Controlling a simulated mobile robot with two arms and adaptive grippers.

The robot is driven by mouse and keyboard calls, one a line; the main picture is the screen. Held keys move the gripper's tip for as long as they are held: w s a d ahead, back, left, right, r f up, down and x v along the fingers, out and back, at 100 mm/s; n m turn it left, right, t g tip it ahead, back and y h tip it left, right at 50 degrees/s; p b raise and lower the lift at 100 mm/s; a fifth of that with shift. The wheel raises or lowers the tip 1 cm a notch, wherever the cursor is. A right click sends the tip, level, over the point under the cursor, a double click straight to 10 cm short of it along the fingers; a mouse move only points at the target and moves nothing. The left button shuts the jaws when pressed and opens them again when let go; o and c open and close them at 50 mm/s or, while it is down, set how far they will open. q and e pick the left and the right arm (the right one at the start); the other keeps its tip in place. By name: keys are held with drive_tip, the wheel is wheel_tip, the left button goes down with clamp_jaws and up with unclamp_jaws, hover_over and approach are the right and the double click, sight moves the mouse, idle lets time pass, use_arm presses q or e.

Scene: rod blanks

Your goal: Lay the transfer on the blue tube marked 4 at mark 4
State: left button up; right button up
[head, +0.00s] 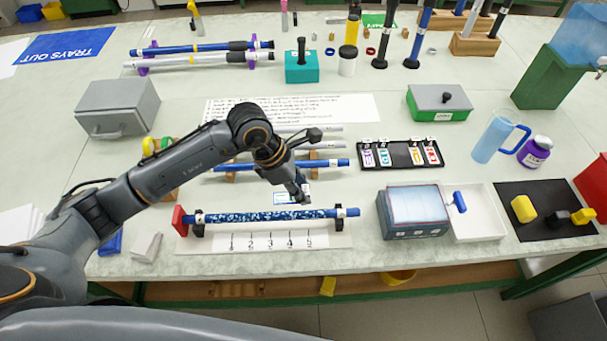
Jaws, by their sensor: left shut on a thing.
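A white card with a blue edge (284,198) shows beside the fingertips. The tube's own number is too small to read. My right gripper is out of view.
Behind the gripper, another blue tube (335,163) and grey rods lie on wooden supports. A black rack (400,165) holds several coloured cards. A blue-grey box (413,212) and white tray (477,225) stand to the right. Clear table lies right of the board.

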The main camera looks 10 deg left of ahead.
use_arm(q)
drive_tip(key=shift+s+f, duration=0.1)
drive_tip(key=shift+f, duration=0.15)
drive_tip(key=shift+s+f+b, duration=0.1)
drive_tip(key=shift+f+b, duration=0.5)
wheel_tip(320, 180, down, 3)
drive_tip(key=shift+f+b, duration=0.1)
drive_tip(key=shift+b, duration=0.75)
drive_tip(key=shift+f, duration=0.35)
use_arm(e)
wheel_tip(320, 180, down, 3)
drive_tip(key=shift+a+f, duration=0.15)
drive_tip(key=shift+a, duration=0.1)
use_arm(q)
drive_tip(key=shift+b, duration=0.45)
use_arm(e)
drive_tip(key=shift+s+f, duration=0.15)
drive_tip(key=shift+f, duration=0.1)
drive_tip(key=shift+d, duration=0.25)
use_arm(q)
drive_tip(key=shift+f+b, duration=0.55)
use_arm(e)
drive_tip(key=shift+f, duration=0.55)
